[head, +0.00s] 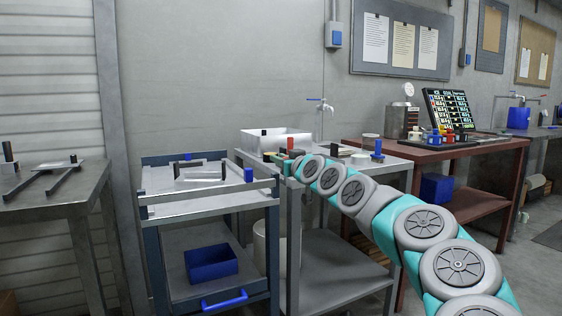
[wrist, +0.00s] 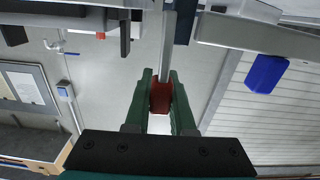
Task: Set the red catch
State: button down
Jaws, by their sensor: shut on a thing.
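In the wrist view, my gripper (wrist: 160,82) has its two green fingers shut on the red catch (wrist: 160,98). The red catch is a small block between the fingers, next to the end of a grey rail (wrist: 168,45). In the head view, my gripper (head: 284,160) is at the right end of the blue-framed cart (head: 205,204), by its front bar. The fingers mostly hide the red catch there. I cannot tell whether the catch is fully seated. A blue catch (head: 248,175) stands on the cart bar; a blue block also shows in the wrist view (wrist: 265,73).
A grey table (head: 50,200) stands at the left. A red-brown bench (head: 440,150) stands to the right. A blue bin (head: 211,263) sits on the cart's lower shelf.

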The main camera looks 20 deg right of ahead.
jog(key=shift+a+f+n+b, duration=0.3)
jog(key=shift+a+n+b, duration=0.4)
jog(key=shift+n, duration=0.65)
jog(key=shift+a+f+n+b, duration=0.3)
jog(key=shift+a+n+b, duration=0.4)
jog(key=shift+n, duration=0.7)
jog(key=shift+a+f+n+b, duration=0.3)
jog(key=shift+a+n+b, duration=0.4)
jog(key=shift+n, duration=0.65)
jog(key=c, duration=0.8)
grip_release()
jog(key=shift+s, duration=0.1)
jog(key=shift+o, duration=0.2)
jog(key=s, duration=0.7)
jog(key=shift+s+b, duration=0.4)
jog(key=shift+b, duration=0.05)
jog(key=shift+d, duration=0.1)
jog(key=shift+c, duration=0.3)
